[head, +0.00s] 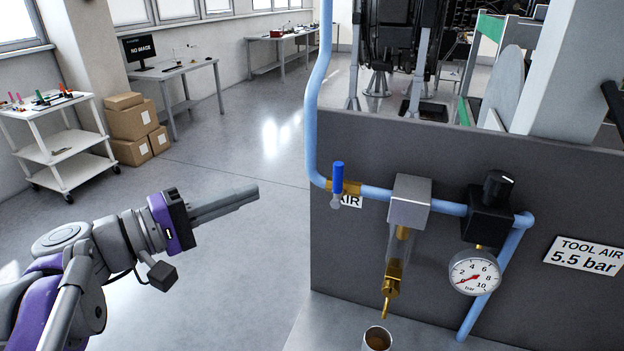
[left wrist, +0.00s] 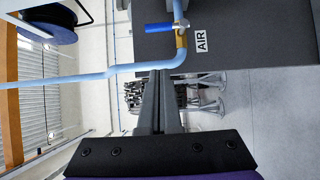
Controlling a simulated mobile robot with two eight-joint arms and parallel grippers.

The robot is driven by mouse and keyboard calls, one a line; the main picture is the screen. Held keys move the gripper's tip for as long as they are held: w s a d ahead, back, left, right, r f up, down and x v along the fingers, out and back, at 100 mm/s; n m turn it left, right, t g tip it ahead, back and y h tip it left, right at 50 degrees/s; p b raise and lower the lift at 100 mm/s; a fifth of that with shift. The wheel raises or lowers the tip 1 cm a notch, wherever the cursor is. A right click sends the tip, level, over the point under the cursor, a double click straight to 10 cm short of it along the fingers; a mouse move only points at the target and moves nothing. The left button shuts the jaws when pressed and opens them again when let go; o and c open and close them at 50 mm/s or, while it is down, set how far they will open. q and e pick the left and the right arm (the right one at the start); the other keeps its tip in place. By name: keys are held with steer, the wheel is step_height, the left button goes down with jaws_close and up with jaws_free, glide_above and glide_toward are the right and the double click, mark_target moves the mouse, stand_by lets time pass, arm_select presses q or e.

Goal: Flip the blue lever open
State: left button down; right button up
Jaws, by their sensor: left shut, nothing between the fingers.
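The blue lever (head: 338,178) stands upright on a brass valve (head: 347,187) in the light-blue air pipe, crosswise to the horizontal pipe run. In the left wrist view the lever (left wrist: 159,27) sticks out to the left of the pipe, near the top. My left gripper (head: 256,190) is shut and empty. It points right, toward the lever, and is left of it in the head view with a clear gap. In the left wrist view its fingers (left wrist: 160,77) end below the lever and do not touch it. My right gripper is not in view.
The pipe (head: 314,110) rises left of the valve. A grey panel (head: 335,255) stands behind it. Right of the valve are a filter block (head: 409,202), a black regulator (head: 488,212) and a gauge (head: 475,273) with its needle near zero.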

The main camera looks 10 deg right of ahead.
mark_target(338, 178)
arm_select(q)
steer(key=s+d+x, duration=0.1)
steer(key=s+x, duration=0.1)
steer(key=x, duration=0.9)
steer(key=shift+s+d+p, duration=0.15)
steer(key=shift+s+p, duration=0.1)
steer(key=shift+p, duration=0.1)
steer(key=shift+r, duration=0.1)
steer(key=shift+s+d+r+m+p, duration=0.1)
steer(key=shift+m+p, duration=0.2)
steer(key=shift+p, duration=0.2)
